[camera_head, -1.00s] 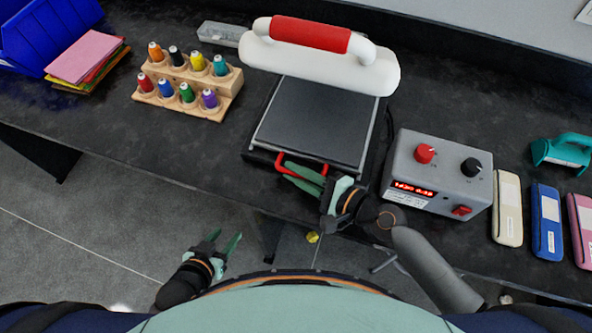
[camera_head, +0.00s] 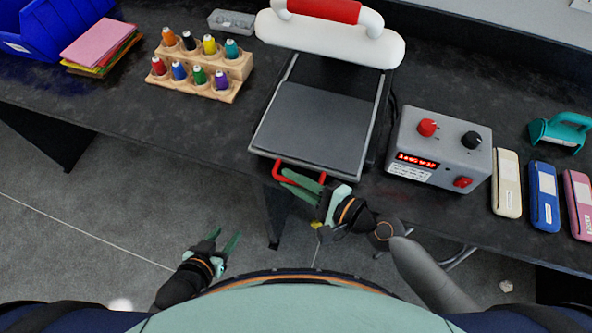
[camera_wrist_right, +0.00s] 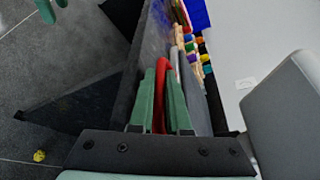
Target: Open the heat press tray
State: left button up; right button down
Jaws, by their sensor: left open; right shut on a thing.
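The heat press has a white upper body (camera_head: 330,40) with a red grip (camera_head: 325,9). Its grey tray (camera_head: 313,127) is slid forward, with dark base showing behind it, and its front reaches the table's front edge. A red handle (camera_head: 281,172) is on the tray's front. My right gripper (camera_head: 302,184) is shut on the red handle. In the right wrist view the red handle (camera_wrist_right: 161,75) lies between the green fingers of my right gripper (camera_wrist_right: 163,88). My left gripper (camera_head: 226,240) is open and empty, low over the floor and away from the table.
A grey control box (camera_head: 438,147) with knobs stands right of the press. A wooden thread rack (camera_head: 203,75) is to its left. Coloured pouches (camera_head: 546,207) and a teal tool (camera_head: 560,130) are at the right. Open floor lies in front of the table.

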pick_arm(q)
jog(key=shift+s+a+r, duration=0.1)
jog(key=shift+s+r, duration=0.15)
pick_arm(e)
jog(key=s, duration=0.1)
jog(key=s+a, duration=0.1)
jog(key=s, duration=0.3)
jog(key=shift+s+a, duration=0.2)
jog(key=shift+a, duration=0.2)
jog(key=c, duration=0.9)
grip_release()
jog(key=shift+d, duration=0.1)
